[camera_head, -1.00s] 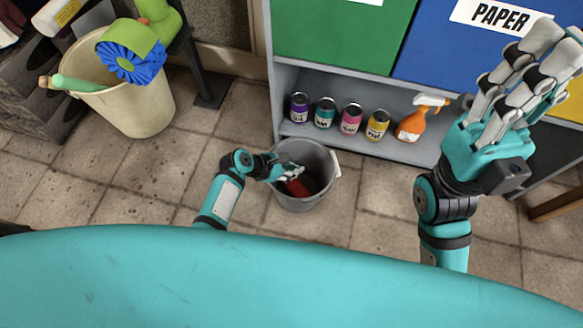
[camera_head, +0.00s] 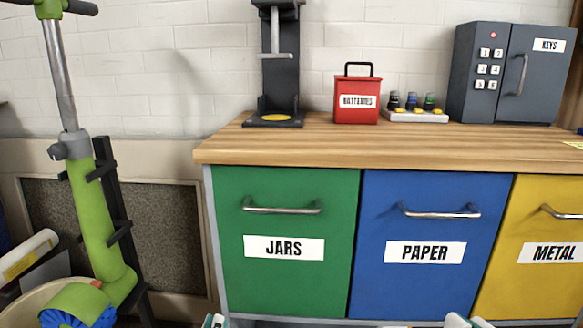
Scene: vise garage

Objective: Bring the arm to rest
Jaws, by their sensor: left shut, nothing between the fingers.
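Only a small tip of my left gripper (camera_head: 215,321) shows at the bottom edge, in front of the green drawer front. It is shut with nothing seen in it. A few pale fingertips of my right gripper (camera_head: 467,321) show at the bottom edge, below the blue drawer front. Whether it is open or shut cannot be seen. Both arms are otherwise out of view below.
A wooden-topped bench (camera_head: 400,146) has green JARS (camera_head: 283,220), blue PAPER (camera_head: 428,220) and yellow METAL (camera_head: 540,220) drawers. A red batteries box (camera_head: 357,104) and key safe (camera_head: 470,85) stand on top.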

